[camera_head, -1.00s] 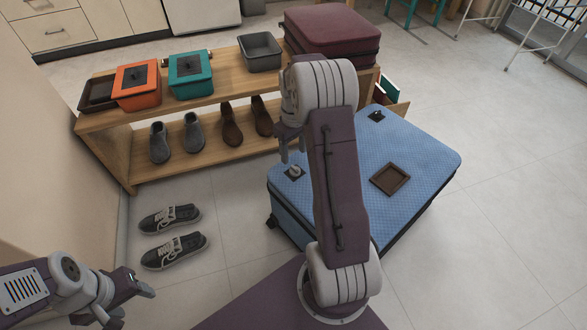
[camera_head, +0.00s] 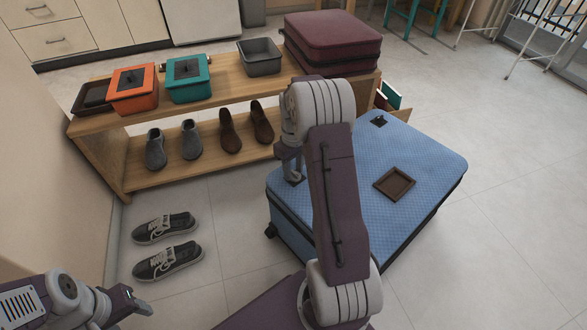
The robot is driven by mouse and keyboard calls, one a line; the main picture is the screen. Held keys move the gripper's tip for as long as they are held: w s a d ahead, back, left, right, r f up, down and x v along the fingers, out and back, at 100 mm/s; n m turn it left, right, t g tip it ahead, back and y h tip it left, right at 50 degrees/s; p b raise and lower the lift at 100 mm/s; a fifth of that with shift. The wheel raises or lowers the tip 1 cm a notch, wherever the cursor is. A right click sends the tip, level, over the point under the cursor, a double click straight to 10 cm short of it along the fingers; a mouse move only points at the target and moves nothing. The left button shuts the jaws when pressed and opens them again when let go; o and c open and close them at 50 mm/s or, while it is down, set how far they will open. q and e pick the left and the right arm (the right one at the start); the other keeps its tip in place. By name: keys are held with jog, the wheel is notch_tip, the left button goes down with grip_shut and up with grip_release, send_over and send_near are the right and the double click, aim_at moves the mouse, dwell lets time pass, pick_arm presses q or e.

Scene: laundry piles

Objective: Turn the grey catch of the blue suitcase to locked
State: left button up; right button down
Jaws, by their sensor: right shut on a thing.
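The blue suitcase (camera_head: 425,160) lies flat on the floor at centre right. A small dark plate (camera_head: 297,181) sits near its left corner, where the grey catch is; my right gripper hides the catch, so its turn angle cannot be read. My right gripper (camera_head: 293,174) points down at this corner and is shut on the grey catch. A dark fitting (camera_head: 379,121) sits by the far edge of the lid. My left gripper (camera_head: 138,312) is at the bottom left, far from the suitcase; its fingers look apart and empty, partly cut off by the frame edge.
A brown square tray (camera_head: 394,184) lies on the suitcase lid. A wooden bench (camera_head: 215,95) behind holds bins, a maroon suitcase (camera_head: 332,42) and shoes below. Black sneakers (camera_head: 166,260) lie on the floor at left. The floor right of the suitcase is clear.

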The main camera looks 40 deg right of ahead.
jog(key=m+p, duration=0.2)
jog(key=p, duration=0.2)
jog(key=r+m+p, duration=0.1)
jog(key=m+p, duration=0.1)
jog(key=p, duration=0.1)
jog(key=shift+s+d+p, duration=0.1)
jog(key=shift+p, duration=0.25)
jog(key=m+p, duration=0.2)
jog(key=p, duration=0.1)
jog(key=m+p, duration=0.6)
jog(key=shift+s+d+f, duration=0.1)
jog(key=shift+d+f, duration=0.1)
jog(key=shift+f, duration=0.05)
jog(key=m+p, duration=0.2)
jog(key=m, duration=0.1)
jog(key=shift+s+f+p, duration=0.1)
jog(key=shift+p, duration=0.2)
jog(key=shift+f+m+p, duration=0.1)
jog(key=shift+m+p, duration=0.5)
jog(key=shift+m, duration=1)
jog(key=c, duration=1)
grip_release()
jog(key=shift+d, duration=0.1)
jog(key=shift+o, duration=0.2)
